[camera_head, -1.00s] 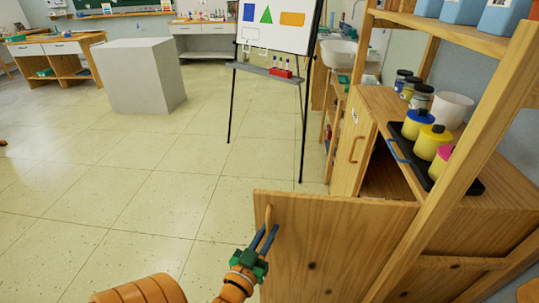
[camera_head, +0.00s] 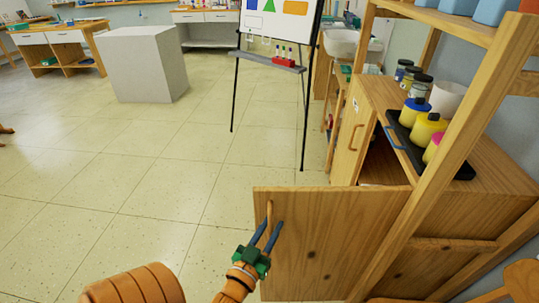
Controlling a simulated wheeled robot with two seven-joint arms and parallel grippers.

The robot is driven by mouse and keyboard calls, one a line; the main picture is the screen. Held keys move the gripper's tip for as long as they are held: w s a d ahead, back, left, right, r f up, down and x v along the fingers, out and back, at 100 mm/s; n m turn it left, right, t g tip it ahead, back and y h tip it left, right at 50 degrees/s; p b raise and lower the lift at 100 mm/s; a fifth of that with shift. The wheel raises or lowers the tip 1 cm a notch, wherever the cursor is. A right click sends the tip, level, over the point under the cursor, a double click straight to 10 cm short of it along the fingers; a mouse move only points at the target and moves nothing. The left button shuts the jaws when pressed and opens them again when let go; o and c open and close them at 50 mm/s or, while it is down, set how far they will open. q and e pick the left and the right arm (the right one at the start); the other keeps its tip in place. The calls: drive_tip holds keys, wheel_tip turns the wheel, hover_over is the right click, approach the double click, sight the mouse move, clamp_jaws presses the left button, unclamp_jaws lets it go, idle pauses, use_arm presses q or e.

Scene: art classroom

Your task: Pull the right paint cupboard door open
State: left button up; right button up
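The paint cupboard (camera_head: 497,203) stands at the right. Its right door (camera_head: 330,235) is swung wide open toward me, with its face and wooden handle (camera_head: 269,212) in view at its left edge. The other door (camera_head: 345,160) looks shut and has its own handle (camera_head: 356,138). My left gripper (camera_head: 274,221) is at the open door's handle. Its two blue fingers are apart, with the handle's lower part showing between or just behind their tips; I cannot tell if they touch it. My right gripper is not in view.
A black tray (camera_head: 464,172) with paint pots lies on the cupboard top. A wooden shelf post (camera_head: 440,150) rises in front of the cupboard. An easel (camera_head: 305,110) stands behind the door.

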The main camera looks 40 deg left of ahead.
use_arm(q)
drive_tip(key=p+v, duration=0.1)
drive_tip(key=v, duration=0.6)
drive_tip(key=shift+p, duration=0.35)
drive_tip(key=shift+f, duration=0.1)
